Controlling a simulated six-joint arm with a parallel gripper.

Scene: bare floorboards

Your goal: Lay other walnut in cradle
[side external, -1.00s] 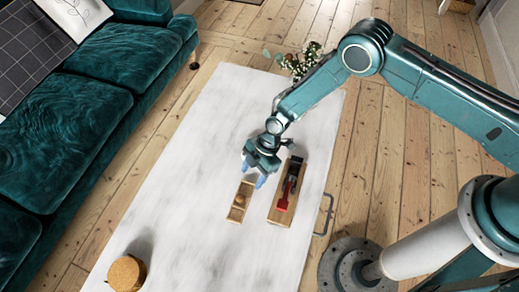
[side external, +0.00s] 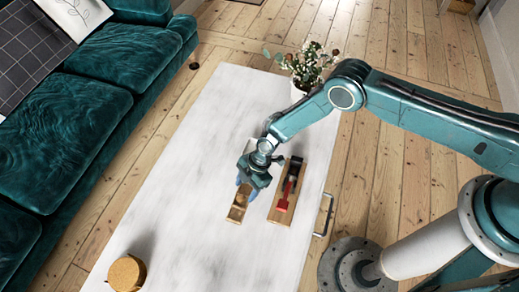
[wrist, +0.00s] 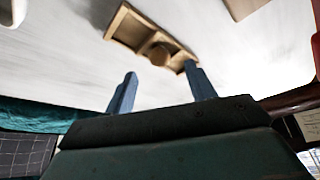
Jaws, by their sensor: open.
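A small wooden tray (side external: 235,218) with compartments lies on the white table and shows in the wrist view (wrist: 132,28). One round brown walnut (wrist: 158,52) sits in its middle compartment. My gripper (side external: 246,186) is low over the tray's far end and hides part of it. In the wrist view my gripper (wrist: 161,84) has its two blue fingers spread wide, with nothing between them; the walnut shows beyond the gap. A wooden base with a red-handled black device (side external: 286,190) lies right of the tray. I cannot make out a cradle or a second walnut.
A round cork-coloured container (side external: 127,273) stands at the near left of the white table (side external: 190,170). A potted plant (side external: 305,68) is at the far right edge. A teal sofa (side external: 80,130) runs along the left. The table's left side is clear.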

